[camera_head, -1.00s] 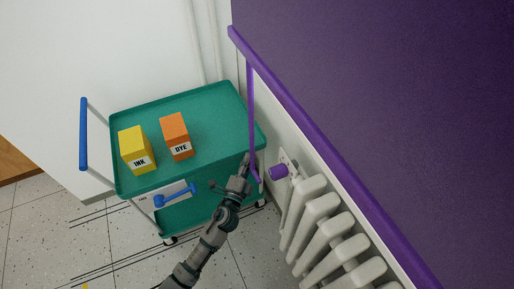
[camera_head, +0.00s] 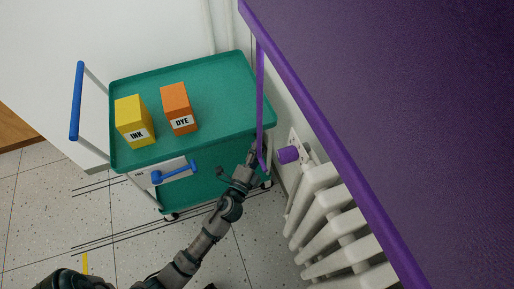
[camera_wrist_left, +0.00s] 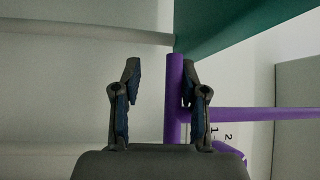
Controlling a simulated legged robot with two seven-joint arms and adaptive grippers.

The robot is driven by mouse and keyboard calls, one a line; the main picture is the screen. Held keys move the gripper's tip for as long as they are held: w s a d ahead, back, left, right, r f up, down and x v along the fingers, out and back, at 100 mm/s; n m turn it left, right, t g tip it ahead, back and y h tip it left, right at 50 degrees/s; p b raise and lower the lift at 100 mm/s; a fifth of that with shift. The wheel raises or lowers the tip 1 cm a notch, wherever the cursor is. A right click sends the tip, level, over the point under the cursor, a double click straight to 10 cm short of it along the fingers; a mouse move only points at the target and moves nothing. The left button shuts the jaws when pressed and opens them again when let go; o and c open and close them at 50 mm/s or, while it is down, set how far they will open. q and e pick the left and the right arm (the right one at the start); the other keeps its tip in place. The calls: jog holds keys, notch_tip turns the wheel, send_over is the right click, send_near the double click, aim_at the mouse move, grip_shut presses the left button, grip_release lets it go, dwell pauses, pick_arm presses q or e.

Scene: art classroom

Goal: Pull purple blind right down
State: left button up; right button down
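The purple blind (camera_head: 420,90) covers the right side of the head view, with a lighter purple rail (camera_head: 330,140) along its lower edge. A thin purple pull rod (camera_head: 260,80) hangs from near the rail's far end. My left gripper (camera_head: 257,150) is at the rod's lower part. In the left wrist view my left gripper (camera_wrist_left: 161,68) is open, its fingers apart. The rod (camera_wrist_left: 174,105) stands between them, close to the right finger, with a gap to the left one. A purple bar (camera_wrist_left: 265,114) runs sideways from it. My right gripper is out of view.
A teal cart (camera_head: 215,85) with blue handle (camera_head: 77,100) stands left of the rod. It carries a yellow INK box (camera_head: 134,120) and an orange DYE box (camera_head: 179,108).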

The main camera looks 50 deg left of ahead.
pick_arm(q)
jog(key=shift+s+a+r, duration=0.1)
jog(key=shift+r, duration=0.15)
jog(key=shift+s+f, duration=0.1)
jog(key=shift+s, duration=0.1)
jog(key=v, duration=0.7)
jog(key=shift+f, duration=0.15)
